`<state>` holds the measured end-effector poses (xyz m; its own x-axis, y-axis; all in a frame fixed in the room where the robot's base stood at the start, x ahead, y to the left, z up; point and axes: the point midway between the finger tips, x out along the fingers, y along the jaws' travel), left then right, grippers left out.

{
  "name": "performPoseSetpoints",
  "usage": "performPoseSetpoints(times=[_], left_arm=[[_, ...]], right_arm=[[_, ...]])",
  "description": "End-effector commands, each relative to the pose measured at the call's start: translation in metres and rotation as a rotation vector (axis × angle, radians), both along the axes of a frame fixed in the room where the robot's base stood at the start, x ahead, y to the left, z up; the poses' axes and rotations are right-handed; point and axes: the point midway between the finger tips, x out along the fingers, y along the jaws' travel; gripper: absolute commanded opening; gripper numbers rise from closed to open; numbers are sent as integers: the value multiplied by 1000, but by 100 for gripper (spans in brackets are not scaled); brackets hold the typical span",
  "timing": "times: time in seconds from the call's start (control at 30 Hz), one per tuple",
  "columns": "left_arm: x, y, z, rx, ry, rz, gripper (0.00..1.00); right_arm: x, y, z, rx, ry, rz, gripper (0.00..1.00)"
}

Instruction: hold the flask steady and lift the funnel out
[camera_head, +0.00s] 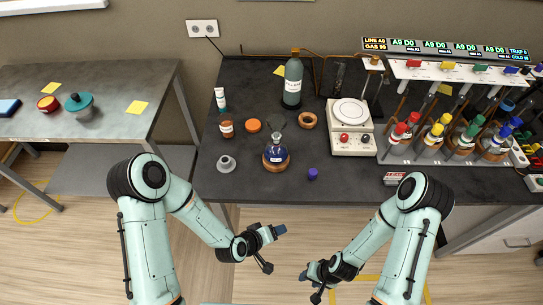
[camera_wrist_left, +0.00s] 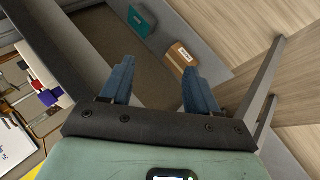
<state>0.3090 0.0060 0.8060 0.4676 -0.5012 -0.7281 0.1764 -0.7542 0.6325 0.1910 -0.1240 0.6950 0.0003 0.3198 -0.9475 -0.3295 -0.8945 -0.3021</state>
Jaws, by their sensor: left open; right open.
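A round flask (camera_head: 276,155) with dark blue contents sits upright on a brown cork ring (camera_head: 276,167) near the front of the dark bench. A small pale piece (camera_head: 277,138) stands at its neck, likely the funnel; its shape is too small to make out. My left gripper (camera_head: 274,248) is open and empty, in front of the bench edge and below the flask in the picture. Its blue fingers (camera_wrist_left: 158,88) stand apart in the left wrist view, with nothing between them. My right gripper (camera_head: 309,287) is open and empty over the floor, farther from the bench.
A box (camera_wrist_left: 180,57) lies below in the left wrist view.

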Motion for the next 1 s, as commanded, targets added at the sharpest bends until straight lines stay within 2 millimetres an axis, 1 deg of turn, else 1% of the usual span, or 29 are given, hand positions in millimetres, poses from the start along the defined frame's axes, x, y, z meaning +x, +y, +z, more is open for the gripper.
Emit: performPoseSetpoints(times=[0.03, 0.07, 0.1, 0.17, 0.2, 0.27, 0.3, 0.33, 0.4, 0.47, 0.6, 0.7, 0.8, 0.9, 1.0], left_arm=[[8, -20, 23, -61, -60, 7, 60], [13, -31, 37, -100, -91, 17, 60], [18, -45, 56, -157, -130, 31, 60], [25, -64, 86, -251, -174, 65, 60], [28, -76, 107, -322, -195, 93, 60], [34, -91, 140, -445, -203, 159, 60], [40, -95, 156, -524, -185, 222, 60], [44, -96, 166, -577, -165, 272, 60], [57, -92, 181, -687, -101, 405, 60], [68, -84, 189, -774, -33, 531, 60], [95, -60, 200, -984, 132, 840, 60], [110, -41, 207, -1150, 248, 1060, 60], [122, -24, 214, -1319, 353, 1252, 60], [130, -10, 220, -1471, 438, 1405, 60], [135, 0, 224, -1588, 503, 1513, 60]], right_arm=[[-2, 0, -1, 0, 2, 0, 43], [-2, 0, -1, 0, 2, 0, 43], [-3, 0, -2, 0, 3, 0, 43], [-4, 0, -2, 0, 4, 0, 43], [-4, 0, -3, 0, 4, 0, 43], [-5, 0, -3, 0, 6, 0, 43], [-5, 0, -3, 0, 6, 0, 43], [-5, 0, -4, 0, 6, 0, 43], [-5, 0, -4, 0, 7, 0, 43], [-5, 0, -4, 0, 7, 0, 43], [-5, 0, -4, 0, 7, 0, 43], [-5, 0, -4, 0, 7, 0, 43], [-5, 0, -4, 0, 7, 0, 43], [-5, 0, -4, 0, 7, 0, 43], [-6, 0, -4, 0, 7, 0, 43]])
